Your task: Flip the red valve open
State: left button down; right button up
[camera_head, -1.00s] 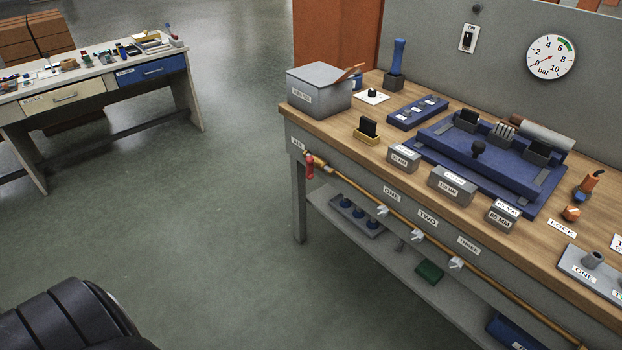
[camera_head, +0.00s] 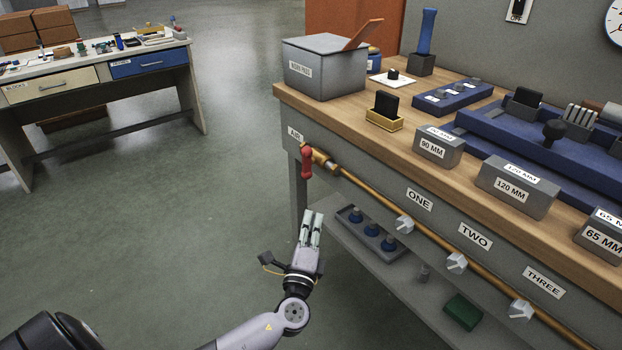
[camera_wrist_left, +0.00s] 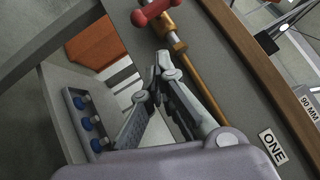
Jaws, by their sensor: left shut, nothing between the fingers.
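The red valve handle (camera_head: 306,163) is on the brass pipe (camera_head: 375,196) at the left end of the bench front, under the AIR label (camera_head: 295,135). It hangs down, across the line of the pipe. In the left wrist view the red handle (camera_wrist_left: 152,11) is at the top edge, partly cut off. My left gripper (camera_head: 312,216) points up towards the valve from below, apart from it in the head view. Its fingers are shut and empty; in the left wrist view the fingertips (camera_wrist_left: 163,64) are just below the valve's brass body. My right gripper is not in view.
White taps (camera_head: 405,223) sit along the pipe near labels ONE, TWO and THREE. The lower shelf (camera_head: 350,250) holds a tray of blue-based pegs (camera_head: 372,233) and a green block (camera_head: 463,311). Bench items stand above. The floor (camera_head: 180,220) left of the bench is clear.

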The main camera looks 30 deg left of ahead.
pick_arm(q)
jog(key=shift+w+d+r+t, duration=0.1)
jog(key=shift+r+t, duration=0.4)
jog(key=shift+r, duration=0.45)
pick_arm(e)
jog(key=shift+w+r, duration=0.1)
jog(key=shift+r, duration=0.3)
pick_arm(q)
send_near(311, 171)
jog(key=w+d+r, duration=0.2)
jog(key=w+r, duration=0.2)
jog(key=r, duration=0.1)
jog(key=shift+w+a+r, duration=0.2)
jog(key=shift+w+a, duration=0.05)
jog(key=shift+a, duration=0.25)
jog(key=shift+w+a+r, duration=0.15)
jog(key=shift+w+a, duration=0.05)
jog(key=shift+a, duration=0.3)
jog(key=shift+w+a+r, duration=0.2)
jog(key=shift+w+a, duration=0.05)
jog(key=shift+a, duration=0.25)
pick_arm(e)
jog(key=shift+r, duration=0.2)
pick_arm(q)
jog(key=shift+w, duration=0.1)
